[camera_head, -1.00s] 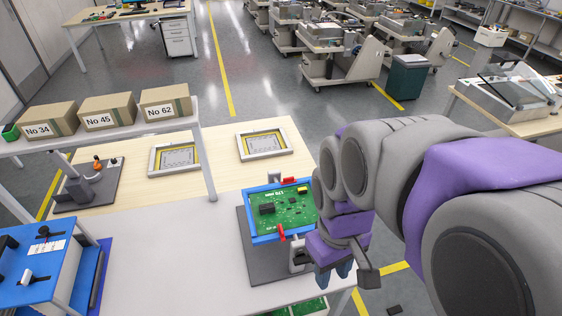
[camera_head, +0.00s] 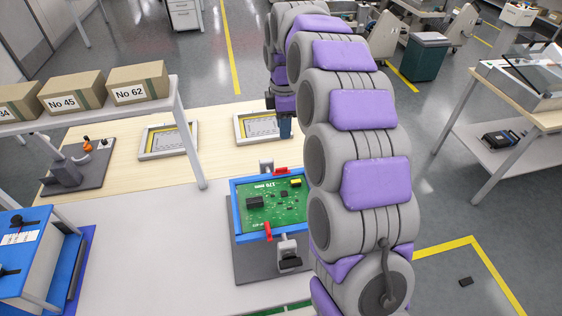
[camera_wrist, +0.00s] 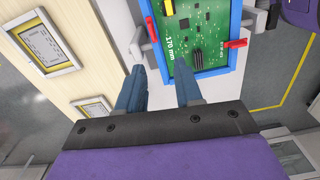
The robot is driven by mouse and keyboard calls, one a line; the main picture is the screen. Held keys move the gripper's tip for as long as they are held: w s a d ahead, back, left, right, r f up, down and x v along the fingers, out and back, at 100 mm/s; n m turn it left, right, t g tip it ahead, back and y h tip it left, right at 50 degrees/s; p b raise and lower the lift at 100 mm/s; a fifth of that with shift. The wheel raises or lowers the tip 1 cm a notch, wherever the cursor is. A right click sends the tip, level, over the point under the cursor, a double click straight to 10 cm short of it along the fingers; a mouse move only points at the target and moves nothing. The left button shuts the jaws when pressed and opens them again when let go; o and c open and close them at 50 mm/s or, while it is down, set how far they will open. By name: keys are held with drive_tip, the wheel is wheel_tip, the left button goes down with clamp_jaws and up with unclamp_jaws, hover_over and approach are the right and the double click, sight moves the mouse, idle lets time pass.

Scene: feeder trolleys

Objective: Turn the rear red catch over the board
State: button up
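The green board (camera_head: 285,200) lies in a blue frame (camera_head: 238,212) on a dark grey base. The rear red catch (camera_head: 281,171) lies along the frame's far edge, beside the board; it also shows at the left in the wrist view (camera_wrist: 152,30). The front red catch (camera_head: 268,232) lies across the near edge, its tip at the board; it shows at the right in the wrist view (camera_wrist: 235,43). My gripper (camera_head: 285,127) is beyond the board's far edge. In the wrist view its blue fingers (camera_wrist: 160,68) are apart and empty, near the rear catch but not touching it.
Grey posts stand at the fixture's rear (camera_head: 265,166) and front (camera_head: 288,250). Two yellow-edged frames (camera_head: 168,140) lie on the wooden tabletop behind. A shelf with numbered boxes (camera_head: 137,85) is at the left. The white tabletop left of the fixture is clear.

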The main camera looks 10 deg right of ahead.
drive_tip(key=w, duration=0.2)
drive_tip(key=b, duration=0.3)
hover_over(283, 168)
drive_tip(key=shift+n, duration=0.4)
wheel_tip(283, 168, down, 13)
drive_tip(key=shift+d+r, duration=0.1)
drive_tip(key=shift+r, duration=0.05)
drive_tip(key=f, duration=0.2)
drive_tip(key=a+f+b, duration=0.1)
drive_tip(key=f, duration=0.2)
drive_tip(key=shift+w+a, duration=0.1)
drive_tip(key=shift+a, duration=0.1)
drive_tip(key=shift+d+f, duration=0.1)
drive_tip(key=shift+d, duration=0.45)
drive_tip(key=shift+a, duration=0.3)
clamp_jaws()
